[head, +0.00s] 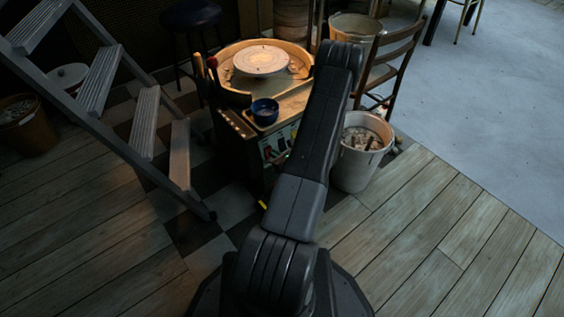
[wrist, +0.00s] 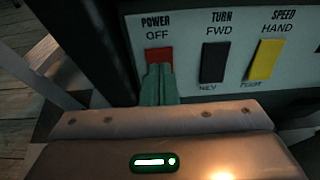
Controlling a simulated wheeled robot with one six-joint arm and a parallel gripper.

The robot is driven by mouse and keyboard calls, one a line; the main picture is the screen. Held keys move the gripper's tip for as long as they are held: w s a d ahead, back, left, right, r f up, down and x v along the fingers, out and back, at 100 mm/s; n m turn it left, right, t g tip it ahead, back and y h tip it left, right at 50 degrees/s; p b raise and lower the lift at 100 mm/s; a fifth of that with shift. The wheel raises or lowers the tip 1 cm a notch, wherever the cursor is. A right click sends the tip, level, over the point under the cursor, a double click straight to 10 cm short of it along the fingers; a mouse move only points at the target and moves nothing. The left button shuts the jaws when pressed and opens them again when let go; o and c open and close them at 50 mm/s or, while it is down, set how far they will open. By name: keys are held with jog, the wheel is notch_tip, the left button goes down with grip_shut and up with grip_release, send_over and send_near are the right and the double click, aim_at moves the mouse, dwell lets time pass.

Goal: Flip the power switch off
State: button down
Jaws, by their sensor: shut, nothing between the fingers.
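The red power switch (wrist: 157,54) is on a pale control panel (wrist: 230,30) in the wrist view, under the words POWER and OFF. Its upper part shows; its lower part is hidden behind my fingers. My gripper (wrist: 158,70) is shut and empty, with its green fingertips together right in front of the switch. I cannot tell whether the fingertips touch it or which way it is tipped. In the head view, the panel is on the front of the pottery wheel (head: 236,88), and my arm hides part of it.
A dark TURN switch (wrist: 213,61) and a yellow SPEED switch (wrist: 264,59) sit to the right of the power switch. A pale bucket (head: 352,170) and a wooden chair (head: 398,55) stand right of the wheel; a step ladder (head: 100,80) stands left.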

jog(key=shift+w+a, duration=0.25)
jog(key=shift+w, duration=0.05)
jog(key=shift+w+a+r, duration=0.2)
jog(key=shift+w+a, duration=0.05)
jog(key=shift+w, duration=0.1)
jog(key=shift+s+f, duration=0.1)
jog(key=shift+f, duration=0.05)
jog(key=shift+r+p, duration=0.4)
jog(key=shift+r, duration=0.4)
jog(key=shift+d, duration=0.1)
